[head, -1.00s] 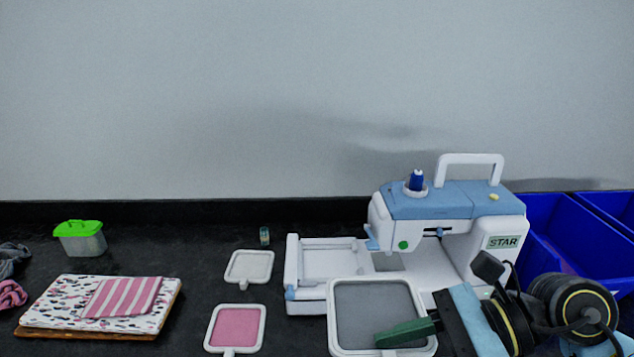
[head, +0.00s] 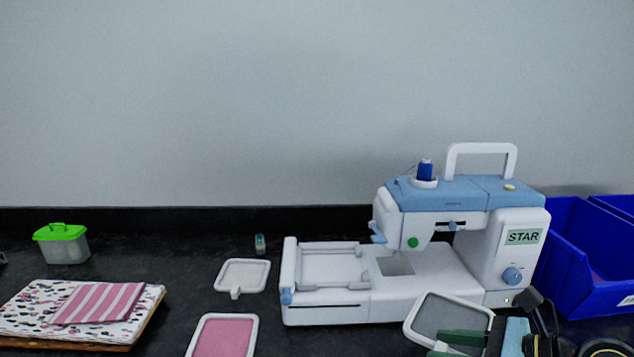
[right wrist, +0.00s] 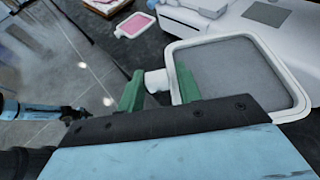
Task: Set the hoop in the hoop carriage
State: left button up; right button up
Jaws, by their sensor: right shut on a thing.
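The hoop with grey cloth in a white square frame (head: 489,319) is at the lower right of the head view, in front of the sewing machine and tilted. My right gripper (right wrist: 157,84) is shut on the hoop's short white handle; the grey cloth (right wrist: 235,75) fills the right of the wrist view. In the head view its green fingers cover the hoop's lower part. The hoop carriage (head: 288,270) is the white frame at the machine's left end, empty and apart from the hoop. My left gripper (right wrist: 92,115) seems to show small at the wrist view's left edge; its jaws are unclear.
The white and blue sewing machine (head: 470,194) stands on the black table. A white hoop (head: 243,275) and a pink hoop (head: 222,338) lie left of it. Folded cloths (head: 80,310) and a green-lidded box (head: 62,243) are farther left. Blue bins (head: 575,255) stand right.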

jog(key=shift+a+f+m+t+h, duration=0.2)
jog(key=shift+f+m+t+h, duration=0.1)
jog(key=shift+m+t+h, duration=0.9)
jog(key=shift+m, duration=0.3)
jog(key=shift+d+r+m+t+h, duration=0.15)
jog(key=shift+m+t+h, duration=0.3)
jog(key=shift+m+h, duration=0.1)
jog(key=shift+d+r+m+t+h, duration=0.1)
jog(key=shift+r+m+t+h, duration=0.05)
jog(key=shift+m+t+h, duration=0.35)
